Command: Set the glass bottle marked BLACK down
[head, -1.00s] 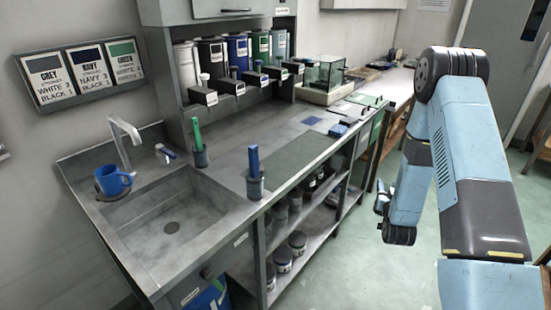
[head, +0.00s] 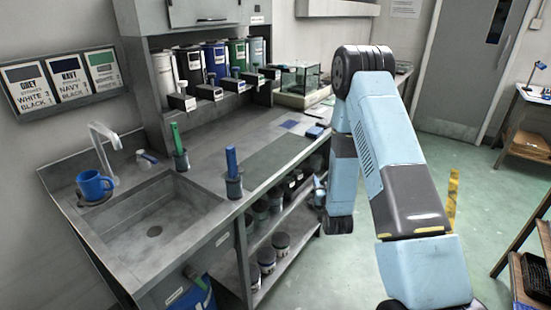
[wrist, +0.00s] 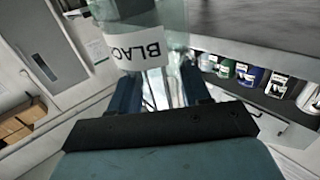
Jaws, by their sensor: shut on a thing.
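The glass bottle (wrist: 172,16) fills the top middle of the wrist view. It is clear, with a white label that reads upside down as "BLAC"; the rest of the word is hidden. My gripper (wrist: 160,84) is shut on it, with one dark blue finger on each side. In the head view my gripper (head: 319,190) shows only as a small part beside my forearm, in front of the bench's right part. The bottle cannot be made out there.
A glass box (head: 299,80) stands farther along. Jars (head: 268,258) fill the lower shelf.

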